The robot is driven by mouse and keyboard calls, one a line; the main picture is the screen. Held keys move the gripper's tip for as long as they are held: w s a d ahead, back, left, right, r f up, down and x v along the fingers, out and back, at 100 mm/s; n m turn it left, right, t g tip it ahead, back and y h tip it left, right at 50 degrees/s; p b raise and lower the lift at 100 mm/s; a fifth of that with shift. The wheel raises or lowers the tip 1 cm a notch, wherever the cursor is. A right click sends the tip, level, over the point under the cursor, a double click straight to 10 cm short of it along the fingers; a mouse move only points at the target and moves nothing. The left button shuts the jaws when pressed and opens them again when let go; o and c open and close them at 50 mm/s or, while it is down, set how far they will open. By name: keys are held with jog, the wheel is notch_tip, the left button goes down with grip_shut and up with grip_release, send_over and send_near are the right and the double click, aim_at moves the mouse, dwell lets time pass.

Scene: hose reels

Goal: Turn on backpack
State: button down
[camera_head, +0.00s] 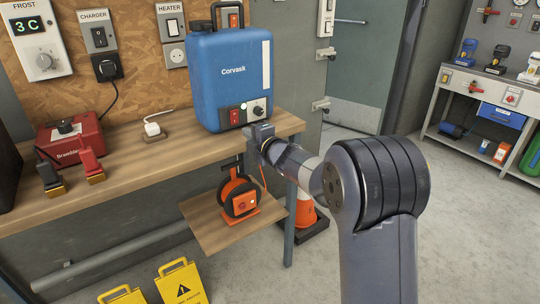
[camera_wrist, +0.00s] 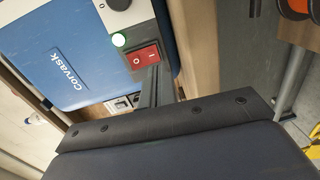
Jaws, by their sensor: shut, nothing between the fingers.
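The blue Corvask backpack (camera_head: 228,75) stands upright on the wooden bench, with a black handle on top. A red rocker switch (camera_head: 235,117) sits on its lower front panel, beside a black knob (camera_head: 259,109). My gripper (camera_head: 258,132) is in front of the panel's lower right. In the wrist view my gripper (camera_wrist: 150,72) is shut, its tips at the switch's edge; I cannot tell whether they touch it.
The bench (camera_head: 165,160) also holds a red charger-like box (camera_head: 69,140), red and black clamps and a white plug. An orange reel (camera_head: 238,197) sits on a lower shelf, with a traffic cone (camera_head: 306,212) behind my arm. Floor at the right is clear.

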jog(key=s+d+f, duration=0.1)
jog(key=s+d, duration=0.3)
jog(key=s, duration=0.3)
jog(key=shift+d+f, duration=0.15)
jog(key=shift+d, duration=0.1)
